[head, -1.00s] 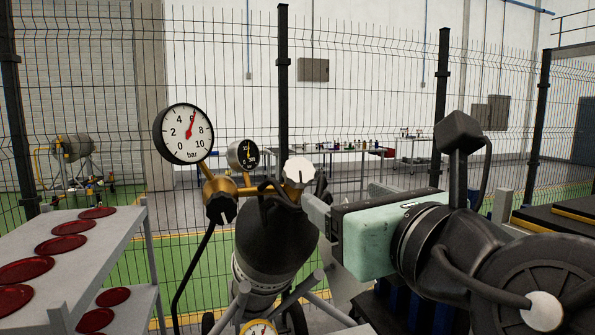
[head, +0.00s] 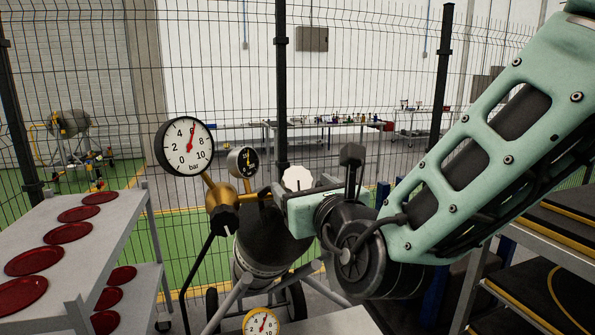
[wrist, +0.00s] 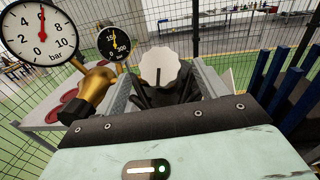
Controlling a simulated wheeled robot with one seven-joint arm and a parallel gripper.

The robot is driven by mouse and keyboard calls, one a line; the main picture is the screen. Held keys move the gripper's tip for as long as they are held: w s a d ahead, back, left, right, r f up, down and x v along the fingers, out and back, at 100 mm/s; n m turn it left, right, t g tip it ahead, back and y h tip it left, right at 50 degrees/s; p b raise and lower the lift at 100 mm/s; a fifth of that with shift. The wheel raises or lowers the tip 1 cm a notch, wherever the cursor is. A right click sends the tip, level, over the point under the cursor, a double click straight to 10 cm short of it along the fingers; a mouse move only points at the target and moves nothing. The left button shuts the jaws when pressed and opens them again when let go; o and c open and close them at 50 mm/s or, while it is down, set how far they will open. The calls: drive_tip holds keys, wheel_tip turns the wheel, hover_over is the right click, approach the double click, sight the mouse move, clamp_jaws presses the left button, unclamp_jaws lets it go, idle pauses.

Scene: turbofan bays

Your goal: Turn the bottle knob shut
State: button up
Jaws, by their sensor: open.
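The bottle knob, white and lobed with a dark mark, shows in the head view (head: 298,178) atop the dark gas bottle (head: 262,240). In the wrist view the knob (wrist: 160,69) faces me with its dark mark near upright. My gripper (wrist: 163,84) is open, with one grey finger to the left of the knob and one to the right. I cannot tell whether either finger touches it. In the head view my gripper (head: 283,196) is at the knob's lower side, and its fingertips are partly hidden.
A large bar gauge (head: 185,147), a smaller gauge (head: 243,162) and a brass regulator with a black knob (head: 224,220) stand close left of the bottle knob. A grey shelf with red discs (head: 68,233) is at left, black-and-yellow shelving (head: 560,225) at right. Mesh fencing stands behind.

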sight(300, 183)
drive_tip(key=shift+p+x, duration=0.5)
drive_tip(key=shift+x, duration=1.35)
drive_tip(key=c, duration=1)
drive_tip(key=shift+o, duration=0.2)
